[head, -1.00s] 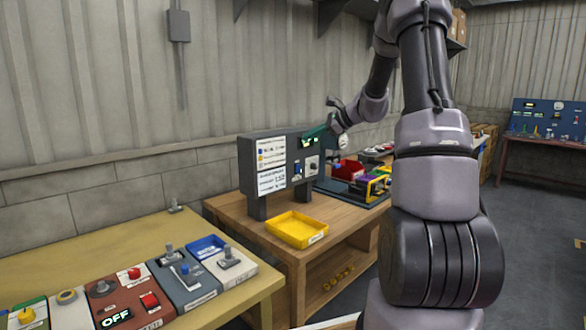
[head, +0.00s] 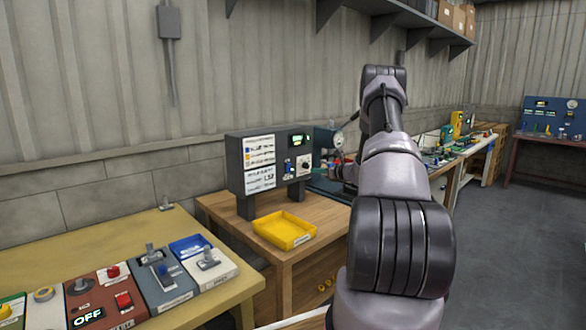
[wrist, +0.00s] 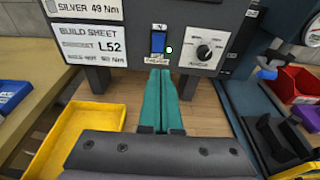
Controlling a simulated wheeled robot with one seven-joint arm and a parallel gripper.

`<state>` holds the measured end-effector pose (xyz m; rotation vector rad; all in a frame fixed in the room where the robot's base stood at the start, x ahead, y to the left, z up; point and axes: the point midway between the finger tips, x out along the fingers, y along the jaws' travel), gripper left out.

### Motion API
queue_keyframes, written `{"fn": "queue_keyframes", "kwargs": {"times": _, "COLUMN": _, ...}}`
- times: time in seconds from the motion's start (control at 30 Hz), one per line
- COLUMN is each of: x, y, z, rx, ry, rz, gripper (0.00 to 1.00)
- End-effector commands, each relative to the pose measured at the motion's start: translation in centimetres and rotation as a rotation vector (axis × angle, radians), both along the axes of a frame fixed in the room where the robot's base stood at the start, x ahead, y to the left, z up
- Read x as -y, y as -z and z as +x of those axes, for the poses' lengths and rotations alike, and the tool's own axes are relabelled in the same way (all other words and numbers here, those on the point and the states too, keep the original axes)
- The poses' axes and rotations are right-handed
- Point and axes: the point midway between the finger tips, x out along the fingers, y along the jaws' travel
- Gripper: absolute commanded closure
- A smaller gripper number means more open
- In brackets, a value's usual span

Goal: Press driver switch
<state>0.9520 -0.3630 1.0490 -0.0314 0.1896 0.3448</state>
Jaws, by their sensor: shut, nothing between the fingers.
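A label below the switch is too blurred to read. My gripper (wrist: 161,72) is shut and empty, its green fingers pointing at the panel's lower edge, just below the switch in the wrist view. I cannot tell whether the fingertips touch the panel. In the head view the switch (head: 287,167) is small, and my gripper is largely hidden near my forearm.
A dial (wrist: 205,52) is right of the switch. The panel carries text sheets (head: 260,165) and a lit display (head: 298,140). A yellow tray (head: 284,231) lies on the wooden bench before it. A red bin (wrist: 298,86) is at the right. Other switch boxes (head: 160,280) stand on the front table.

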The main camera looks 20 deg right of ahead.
Motion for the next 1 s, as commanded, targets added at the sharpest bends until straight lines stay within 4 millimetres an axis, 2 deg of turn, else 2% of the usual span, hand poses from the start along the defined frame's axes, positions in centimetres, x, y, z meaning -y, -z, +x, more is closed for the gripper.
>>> {"fn": "queue_keyframes", "kwargs": {"times": 0.17, "x": -0.1, "y": 0.0, "z": 0.1, "rx": -0.001, "ry": -0.002, "rz": -0.001, "gripper": 1.00}}
{"fn": "queue_keyframes", "kwargs": {"times": 0.33, "x": -0.7, "y": 0.4, "z": 1.5, "rx": 0.000, "ry": -0.004, "rz": -0.001, "gripper": 1.00}}
{"fn": "queue_keyframes", "kwargs": {"times": 0.8, "x": -3.9, "y": 1.8, "z": 10.3, "rx": 0.001, "ry": -0.005, "rz": -0.004, "gripper": 1.00}}
{"fn": "queue_keyframes", "kwargs": {"times": 1.0, "x": -4.6, "y": 1.6, "z": 12.4, "rx": 0.000, "ry": -0.004, "rz": -0.003, "gripper": 1.00}}
